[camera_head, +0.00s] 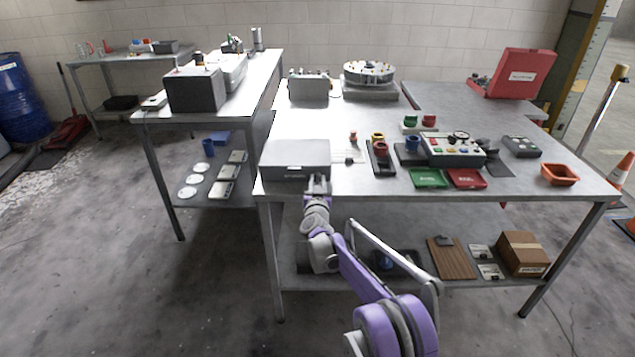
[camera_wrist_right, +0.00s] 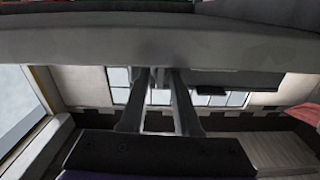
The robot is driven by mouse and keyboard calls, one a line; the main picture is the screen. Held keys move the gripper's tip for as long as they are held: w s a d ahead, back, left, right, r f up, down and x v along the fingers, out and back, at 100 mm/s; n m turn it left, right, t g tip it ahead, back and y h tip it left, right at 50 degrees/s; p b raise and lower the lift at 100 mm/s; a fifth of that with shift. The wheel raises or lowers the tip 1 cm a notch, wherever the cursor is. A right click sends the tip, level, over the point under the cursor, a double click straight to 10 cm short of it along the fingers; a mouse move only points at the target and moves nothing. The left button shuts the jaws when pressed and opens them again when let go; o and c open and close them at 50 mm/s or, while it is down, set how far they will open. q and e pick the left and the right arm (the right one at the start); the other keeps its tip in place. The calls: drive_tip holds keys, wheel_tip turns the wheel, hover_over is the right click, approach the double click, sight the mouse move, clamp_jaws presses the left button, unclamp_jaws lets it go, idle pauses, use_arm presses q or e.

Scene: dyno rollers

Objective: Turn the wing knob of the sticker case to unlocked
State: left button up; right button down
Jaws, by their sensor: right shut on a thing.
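The sticker case is a flat grey box (camera_head: 294,152) on the near left corner of the main table, with a small label on its front face. My right gripper (camera_head: 318,182) is at the right part of that front face. In the right wrist view the two fingers of my right gripper (camera_wrist_right: 158,88) are close together, shut on a small part that I take for the wing knob; the fingers mostly hide it. A grey surface spans the top of that view, against the fingertips. The knob's angle cannot be read. My left gripper is not in view.
The table (camera_head: 345,186) also holds a control box (camera_head: 452,150), a green tray (camera_head: 429,178), a red tray (camera_head: 467,178) and an orange bin (camera_head: 560,175). A round carousel (camera_head: 369,76) stands behind. A lower shelf (camera_head: 410,270) lies under my right arm.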

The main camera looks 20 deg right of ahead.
drive_tip(key=m, duration=0.3)
drive_tip(key=shift+m, duration=0.4)
drive_tip(key=m, duration=0.4)
drive_tip(key=shift+d, duration=0.1)
drive_tip(key=m, duration=0.5)
drive_tip(key=shift+f+m+p, duration=0.15)
drive_tip(key=shift+m+p, duration=0.5)
drive_tip(key=shift+m, duration=1.55)
drive_tip(key=c, duration=0.9)
unclamp_jaws()
drive_tip(key=shift+c, duration=0.2)
